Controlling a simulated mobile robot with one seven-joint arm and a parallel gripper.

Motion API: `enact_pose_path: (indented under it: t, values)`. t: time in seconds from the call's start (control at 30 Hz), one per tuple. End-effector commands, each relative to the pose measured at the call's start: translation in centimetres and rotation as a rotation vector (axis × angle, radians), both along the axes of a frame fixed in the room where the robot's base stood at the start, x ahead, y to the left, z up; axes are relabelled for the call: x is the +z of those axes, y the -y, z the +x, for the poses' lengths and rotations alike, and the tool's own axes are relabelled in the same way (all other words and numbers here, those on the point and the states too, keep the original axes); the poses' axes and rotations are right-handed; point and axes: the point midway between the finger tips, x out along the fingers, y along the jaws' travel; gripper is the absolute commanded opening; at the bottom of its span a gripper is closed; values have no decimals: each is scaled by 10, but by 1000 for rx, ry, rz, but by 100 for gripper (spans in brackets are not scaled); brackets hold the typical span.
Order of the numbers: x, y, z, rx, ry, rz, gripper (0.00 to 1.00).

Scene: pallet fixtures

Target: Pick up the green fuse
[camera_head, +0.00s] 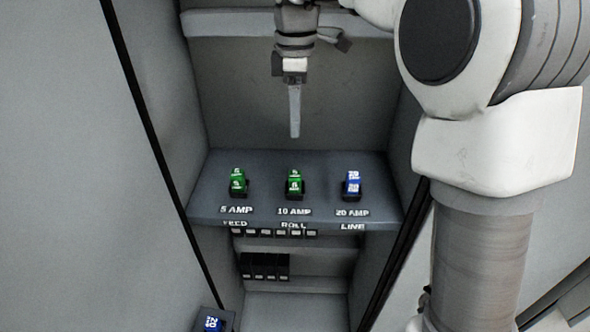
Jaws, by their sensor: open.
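Two green fuses stand in black holders on the dark grey shelf (265,201). The left green fuse (238,181) is above the label "5 AMP", and the middle green fuse (294,182) is above "10 AMP". A blue fuse (352,183) stands at the right above "20 AMP". My gripper (294,133) hangs pointing down above and behind the middle green fuse in the picture, apart from it. I see it side-on, with one finger hiding the other. It is open and holds nothing.
The cabinet's left wall (165,140) and right wall (395,130) close in the shelf. Another blue fuse (212,323) sits in a dark holder at the bottom left. Several black blocks (265,266) are below the shelf. My arm covers the right side.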

Motion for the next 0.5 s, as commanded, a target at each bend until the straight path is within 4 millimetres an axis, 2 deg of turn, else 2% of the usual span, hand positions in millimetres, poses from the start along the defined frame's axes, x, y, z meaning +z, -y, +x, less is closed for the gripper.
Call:
enact_pose_path:
  t: [0.4,0.5]
  values:
    - [-88,1,-1,-2,-5,-2,72]
    - [-102,1,0,-2,-4,-1,72]
